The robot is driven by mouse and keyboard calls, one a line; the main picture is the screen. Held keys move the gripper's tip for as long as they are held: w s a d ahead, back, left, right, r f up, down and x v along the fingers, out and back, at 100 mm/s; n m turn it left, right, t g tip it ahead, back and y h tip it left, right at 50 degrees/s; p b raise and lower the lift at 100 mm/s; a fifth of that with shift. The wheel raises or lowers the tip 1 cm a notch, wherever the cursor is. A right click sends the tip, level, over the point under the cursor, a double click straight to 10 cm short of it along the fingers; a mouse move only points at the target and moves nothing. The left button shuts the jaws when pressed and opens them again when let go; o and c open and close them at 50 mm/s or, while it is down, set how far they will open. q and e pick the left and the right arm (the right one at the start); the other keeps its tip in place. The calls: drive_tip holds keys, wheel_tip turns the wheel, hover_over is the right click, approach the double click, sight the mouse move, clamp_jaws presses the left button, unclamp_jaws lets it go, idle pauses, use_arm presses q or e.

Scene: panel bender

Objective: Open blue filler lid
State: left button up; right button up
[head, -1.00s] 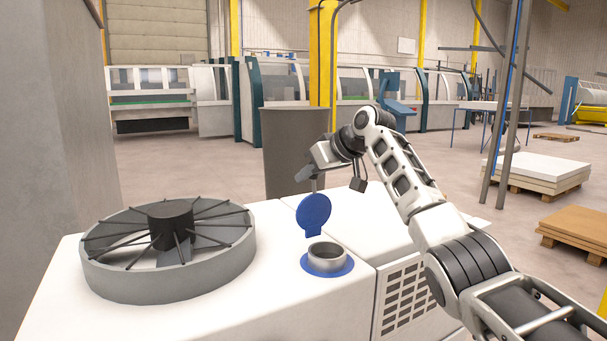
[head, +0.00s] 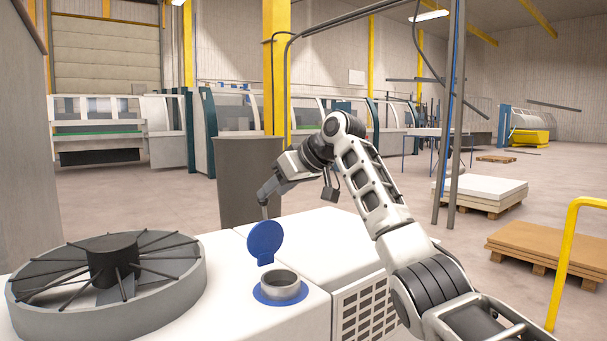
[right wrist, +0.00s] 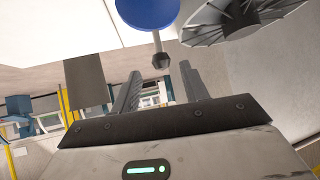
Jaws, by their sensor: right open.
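The blue filler lid (head: 265,240) stands raised, tilted up behind the round grey filler neck (head: 280,284), whose opening is uncovered. A blue ring (head: 262,296) surrounds the neck on top of the white machine. My right gripper (head: 264,200) is just behind and above the lid in the head view. In the right wrist view the lid (right wrist: 147,12) is at the top, with a thin stem and dark knob (right wrist: 161,60) pointing toward the space between my open right gripper's fingers (right wrist: 162,85). I cannot tell whether they touch. My left gripper is not in view.
A grey round fan housing (head: 105,280) stands left of the filler on the white machine top (head: 345,235). A grey bin (head: 248,175) stands behind. A yellow rail (head: 563,262) and pallets (head: 555,245) are at the right.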

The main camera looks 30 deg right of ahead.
use_arm(q)
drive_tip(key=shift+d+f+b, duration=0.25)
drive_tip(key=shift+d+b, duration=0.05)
drive_tip(key=shift+b, duration=0.45)
use_arm(e)
drive_tip(key=v, duration=1)
drive_tip(key=shift+d, duration=0.1)
